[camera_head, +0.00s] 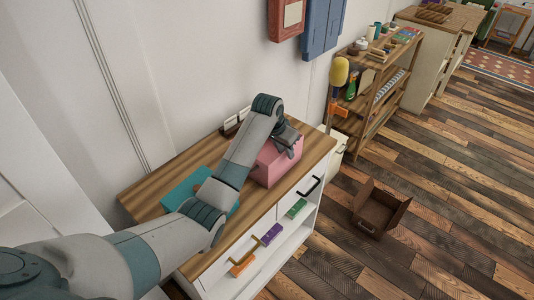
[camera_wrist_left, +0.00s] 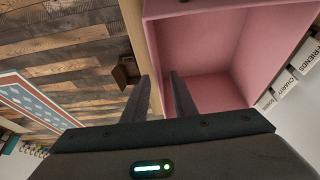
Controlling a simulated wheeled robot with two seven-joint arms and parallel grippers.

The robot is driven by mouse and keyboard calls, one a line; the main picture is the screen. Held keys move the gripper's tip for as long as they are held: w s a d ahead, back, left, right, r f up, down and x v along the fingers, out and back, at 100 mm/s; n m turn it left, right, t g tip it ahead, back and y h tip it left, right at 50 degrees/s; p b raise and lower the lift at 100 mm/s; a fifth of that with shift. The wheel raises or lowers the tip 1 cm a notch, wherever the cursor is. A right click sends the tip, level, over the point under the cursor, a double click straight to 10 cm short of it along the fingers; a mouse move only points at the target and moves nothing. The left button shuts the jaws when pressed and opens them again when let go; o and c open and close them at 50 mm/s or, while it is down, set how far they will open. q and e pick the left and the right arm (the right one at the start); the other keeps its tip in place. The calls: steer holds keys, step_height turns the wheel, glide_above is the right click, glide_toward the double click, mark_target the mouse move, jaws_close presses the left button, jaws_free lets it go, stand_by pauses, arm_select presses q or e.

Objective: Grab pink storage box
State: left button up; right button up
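The pink storage box (camera_head: 272,167) stands on the wooden top of a white cabinet, toward its right end. In the left wrist view the open pink box (camera_wrist_left: 215,50) shows its empty inside. My left gripper (camera_head: 292,138) is at the box's upper edge. My arm hides part of the box in the head view. My right gripper is not in view.
The cabinet top (camera_head: 150,189) also holds a teal item (camera_head: 185,189) left of the box and small white word blocks (camera_head: 236,119) at the back wall. An open brown box (camera_head: 380,209) lies on the floor. A shelf (camera_head: 375,90) stands beyond the cabinet.

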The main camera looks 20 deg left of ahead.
arm_select(q)
steer(key=shift+w+d+f+p, duration=0.25)
steer(key=shift+w+f+p, duration=0.15)
steer(key=shift+f, duration=0.15)
steer(key=shift+p+x, duration=0.35)
steer(key=shift+x, duration=1.35)
jaws_close()
